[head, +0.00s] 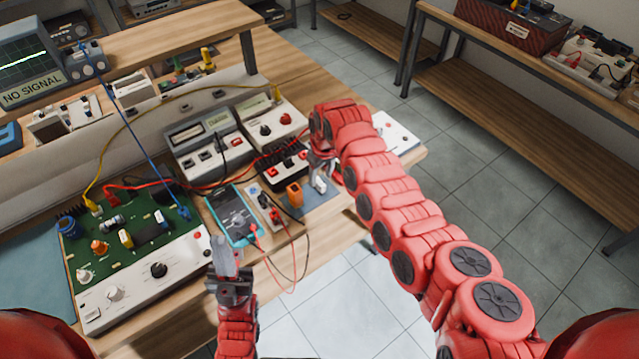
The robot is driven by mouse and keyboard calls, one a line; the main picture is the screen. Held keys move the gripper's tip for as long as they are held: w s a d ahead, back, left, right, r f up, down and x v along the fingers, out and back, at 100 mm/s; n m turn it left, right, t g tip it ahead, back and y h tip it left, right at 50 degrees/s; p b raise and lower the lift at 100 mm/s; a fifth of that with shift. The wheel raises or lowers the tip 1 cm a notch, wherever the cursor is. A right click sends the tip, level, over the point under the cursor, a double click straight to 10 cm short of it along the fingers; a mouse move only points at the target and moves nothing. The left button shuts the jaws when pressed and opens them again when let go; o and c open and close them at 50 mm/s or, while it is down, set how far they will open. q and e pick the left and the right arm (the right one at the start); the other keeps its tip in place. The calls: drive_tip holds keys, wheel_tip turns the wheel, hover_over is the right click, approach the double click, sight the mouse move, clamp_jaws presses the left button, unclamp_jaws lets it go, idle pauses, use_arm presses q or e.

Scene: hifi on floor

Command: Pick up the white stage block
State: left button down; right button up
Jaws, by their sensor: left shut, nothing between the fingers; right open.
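A small white block (320,185) stands on a blue-grey mat (322,201) near the front edge of the workbench; I take it to be the white stage block. An orange block (294,195) stands just left of it. My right gripper (322,168) is open, pointing down right above and behind the white block. The arm and wrist hide part of that spot, so I cannot tell whether the fingers are around the block. My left gripper (225,250) is shut and empty, in front of the bench edge near the green circuit board panel.
A teal multimeter (232,214) with red and black leads lies left of the mat. Grey and white instrument boxes (205,143) stand behind it. The green board panel (130,245) fills the bench's left. Loose cables cross the bench. Tiled floor (480,165) is open on the right.

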sight(320, 182)
drive_tip(key=shift+w+a+f, duration=0.1)
drive_tip(key=shift+f, duration=0.9)
drive_tip(key=shift+w+a+f, duration=0.1)
drive_tip(key=shift+f, duration=0.9)
clamp_jaws()
